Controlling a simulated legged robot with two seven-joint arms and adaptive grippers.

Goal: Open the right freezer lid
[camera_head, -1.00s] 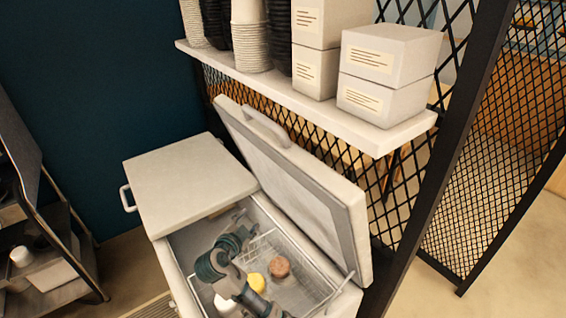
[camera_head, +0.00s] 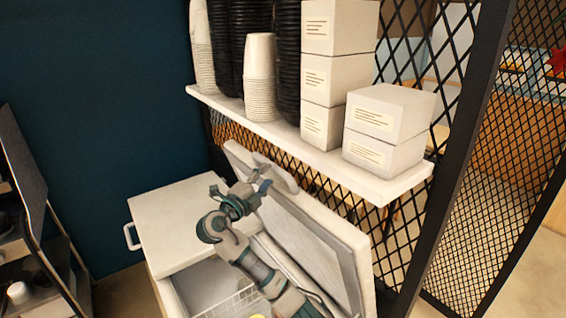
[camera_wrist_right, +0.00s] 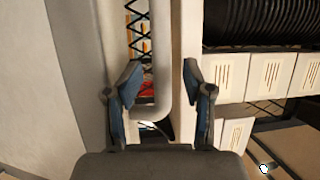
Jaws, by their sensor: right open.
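The chest freezer has two lids. The right lid (camera_head: 320,245) stands raised, tilted back toward the mesh partition; the left lid (camera_head: 170,215) lies shut. My right gripper (camera_head: 262,182) is in front of the raised lid, near its top edge, and is open. In the right wrist view, the lid's pale curved handle (camera_wrist_right: 161,75) lies between the two spread fingers (camera_wrist_right: 162,100); the fingers are not closed on it. In the head view my right arm covers part of the lid and the opening. My left gripper is in neither view.
A shelf (camera_head: 375,188) with stacked cups (camera_head: 260,80) and white boxes (camera_head: 390,115) hangs just above and behind the raised lid. A black mesh partition (camera_head: 510,150) stands at right. A wire basket (camera_head: 232,303) shows inside the freezer. A rack stands at left.

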